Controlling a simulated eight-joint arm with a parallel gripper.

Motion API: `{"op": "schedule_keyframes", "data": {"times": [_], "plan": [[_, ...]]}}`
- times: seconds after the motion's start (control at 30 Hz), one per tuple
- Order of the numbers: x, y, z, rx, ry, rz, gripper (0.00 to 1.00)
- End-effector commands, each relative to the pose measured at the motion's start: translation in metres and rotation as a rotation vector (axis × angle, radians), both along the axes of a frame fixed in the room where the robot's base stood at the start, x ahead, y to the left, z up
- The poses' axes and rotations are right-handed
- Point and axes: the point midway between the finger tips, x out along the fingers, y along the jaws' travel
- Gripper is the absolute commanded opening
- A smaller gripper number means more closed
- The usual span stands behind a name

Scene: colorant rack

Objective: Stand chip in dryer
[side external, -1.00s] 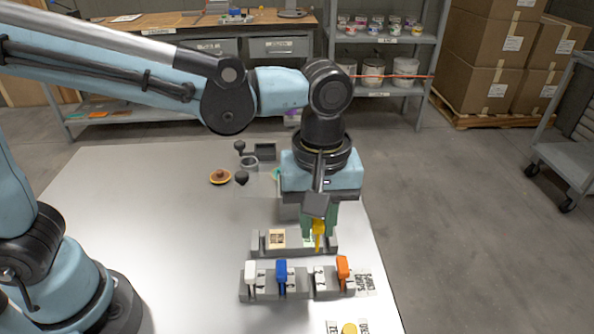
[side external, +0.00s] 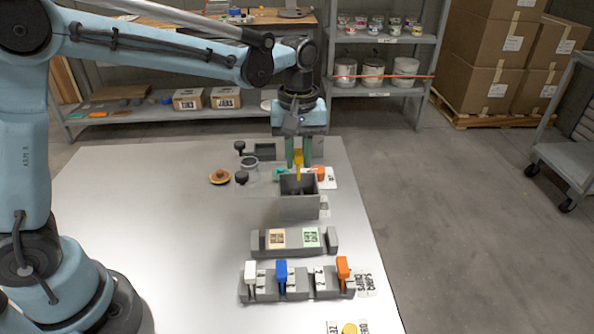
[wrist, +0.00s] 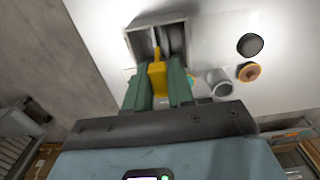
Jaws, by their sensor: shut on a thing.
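The yellow chip (side external: 299,160) hangs upright from my gripper (side external: 298,165), whose two green fingers are shut on its upper part. In the side view the chip's lower end is at the open top of a grey box (side external: 300,209), likely the dryer. I cannot tell whether the tip is above the rim or just inside. In the wrist view the yellow chip (wrist: 157,75) points toward the grey box (wrist: 132,45), which has dividers inside. The chip's far end overlaps the opening there.
A grey block (side external: 290,247) with two label cards stands in front of the box. Nearer, a rack (side external: 262,291) holds white, blue and orange chips. Orange and teal items lie close behind the box. A round brown dish (side external: 220,177) lies left; the left table is clear.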

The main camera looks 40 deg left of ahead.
Motion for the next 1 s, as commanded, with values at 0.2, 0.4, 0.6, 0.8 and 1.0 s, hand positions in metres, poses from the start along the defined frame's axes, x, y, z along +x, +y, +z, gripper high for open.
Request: {"op": "schedule_keyframes", "data": {"times": [0.2, 0.4, 0.6, 0.8, 1.0], "plan": [[0.000, 0.000, -0.008, 0.000, 0.000, 0.000, 0.00], [0.000, 0.000, -0.022, 0.000, 0.000, 0.000, 0.00], [0.000, 0.000, -0.036, 0.000, 0.000, 0.000, 0.00], [0.000, 0.000, -0.048, 0.000, 0.000, 0.000, 0.00], [0.000, 0.000, -0.054, 0.000, 0.000, 0.000, 0.00]]}}
